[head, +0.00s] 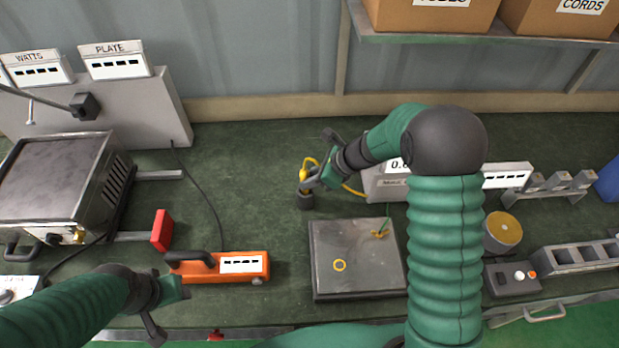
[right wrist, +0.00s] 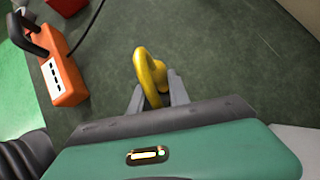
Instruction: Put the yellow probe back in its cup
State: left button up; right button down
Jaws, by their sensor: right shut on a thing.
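The yellow probe (head: 308,167) is in my right gripper (head: 312,182), which is shut on it. A small dark cup (head: 305,199) stands on the green bench directly below the gripper in the head view. The gripper hides part of the probe, and I cannot tell whether its tip is inside the cup. My left gripper (head: 165,305) is at the lower left, empty of anything visible.
A grey plate (head: 330,285) with a yellow ring mark lies in front of the cup. An orange meter (head: 240,266) and a red block (head: 162,230) are to the left. A display box (head: 380,185) stands close at the right. Bare bench lies left of the cup.

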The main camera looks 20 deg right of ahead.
jog(key=shift+f+b, duration=0.4)
jog(key=shift+f, duration=0.1)
jog(key=c, duration=1.2)
grip_release()
jog(key=shift+o, duration=0.2)
jog(key=p+v, duration=0.1)
jog(key=v, duration=1.6)
